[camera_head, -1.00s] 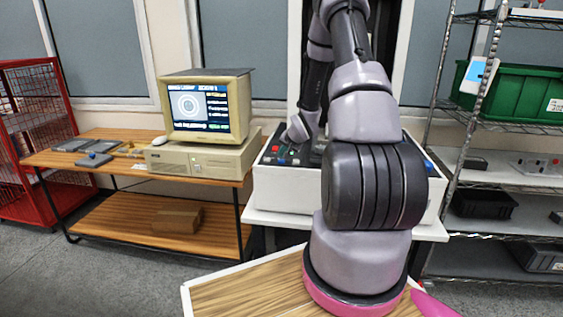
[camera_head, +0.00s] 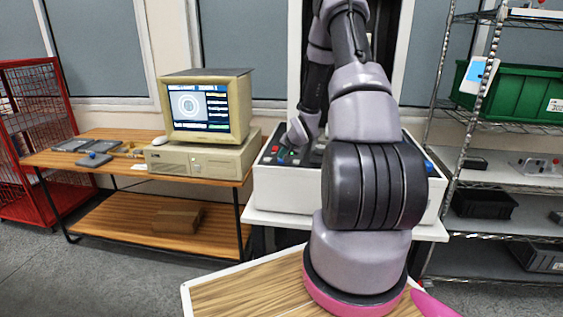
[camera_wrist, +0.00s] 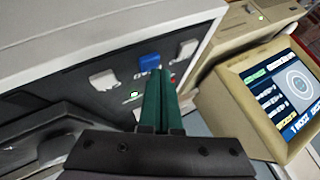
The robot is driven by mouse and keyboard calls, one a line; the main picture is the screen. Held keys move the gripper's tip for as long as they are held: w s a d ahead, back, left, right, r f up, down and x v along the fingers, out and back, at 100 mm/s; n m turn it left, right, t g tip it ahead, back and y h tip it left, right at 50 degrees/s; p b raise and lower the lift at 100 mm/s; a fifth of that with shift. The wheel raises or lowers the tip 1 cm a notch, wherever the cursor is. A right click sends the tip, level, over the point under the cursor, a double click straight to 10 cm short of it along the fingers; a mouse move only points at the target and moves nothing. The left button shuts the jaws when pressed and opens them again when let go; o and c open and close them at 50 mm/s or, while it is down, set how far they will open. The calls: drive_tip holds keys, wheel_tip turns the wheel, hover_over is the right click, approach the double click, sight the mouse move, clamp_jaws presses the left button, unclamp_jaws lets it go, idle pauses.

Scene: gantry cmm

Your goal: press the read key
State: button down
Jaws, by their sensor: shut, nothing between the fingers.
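The wrist view shows a dark panel with a blue key (camera_wrist: 149,62) between two pale keys, one at the right (camera_wrist: 187,48) and one at the left (camera_wrist: 104,78). The lettering near them is too small and tilted to read, so I cannot tell which is the read key. My gripper (camera_wrist: 158,72) has its green fingers together, with nothing between them. The fingertips overlap the lower edge of the blue key in this view; I cannot tell whether they touch it. In the head view my arm reaches over the white console (camera_head: 285,190) and hides much of its panel.
A small green light (camera_wrist: 134,94) and a red spot (camera_wrist: 172,79) are near the fingers. A beige monitor (camera_head: 205,105) on a computer case stands left of the console on a wooden bench (camera_head: 120,150). A wire shelf with a green bin (camera_head: 515,95) stands at right.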

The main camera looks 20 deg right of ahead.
drive_tip(key=shift+f, duration=0.35)
idle(0.8)
drive_tip(key=shift+r, duration=0.8)
drive_tip(key=shift+r, duration=2.5)
